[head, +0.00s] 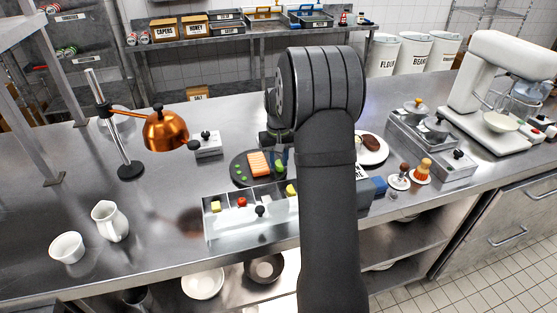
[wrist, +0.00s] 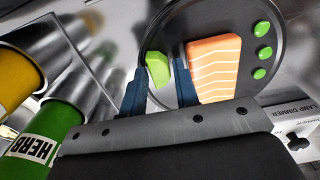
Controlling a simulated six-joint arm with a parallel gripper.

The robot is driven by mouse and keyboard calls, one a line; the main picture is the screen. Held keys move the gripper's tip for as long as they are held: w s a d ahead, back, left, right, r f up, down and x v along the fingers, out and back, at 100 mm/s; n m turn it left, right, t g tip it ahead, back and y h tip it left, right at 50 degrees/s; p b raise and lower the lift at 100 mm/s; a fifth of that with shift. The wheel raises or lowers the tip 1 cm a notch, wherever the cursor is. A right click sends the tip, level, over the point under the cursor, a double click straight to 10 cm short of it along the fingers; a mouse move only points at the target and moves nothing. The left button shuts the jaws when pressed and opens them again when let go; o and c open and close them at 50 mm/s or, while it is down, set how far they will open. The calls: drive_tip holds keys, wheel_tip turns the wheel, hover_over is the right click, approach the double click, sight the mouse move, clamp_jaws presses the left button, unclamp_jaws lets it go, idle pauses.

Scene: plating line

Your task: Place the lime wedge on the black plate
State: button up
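The black plate (head: 243,180) lies on the steel counter and also fills the top of the wrist view (wrist: 222,22). It carries an orange salmon block with white stripes (wrist: 213,68) and green dots (wrist: 260,54). The green lime wedge (wrist: 157,70) is beside the salmon, over the plate's edge area; it also shows in the head view (head: 280,166). My gripper (wrist: 161,60) is over the plate with its two fingers apart, one on each side of the wedge. A small gap shows beside the wedge. I cannot tell whether the wedge touches the plate.
A steel tray with coloured pieces (head: 222,222) stands in front of the plate. Yellow (wrist: 18,70) and green (wrist: 45,140) bottles stand close by my gripper. A copper lamp (head: 166,131) is to the left. A white plate with meat (head: 372,157) is to the right.

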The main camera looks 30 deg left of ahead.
wheel_tip(320, 180, up, 12)
drive_tip(key=shift+r, duration=0.15)
idle(0.5)
approach(279, 163)
drive_tip(key=shift+s+f, duration=0.1)
drive_tip(key=shift+f, duration=2.45)
drive_tip(key=shift+f, duration=0.1)
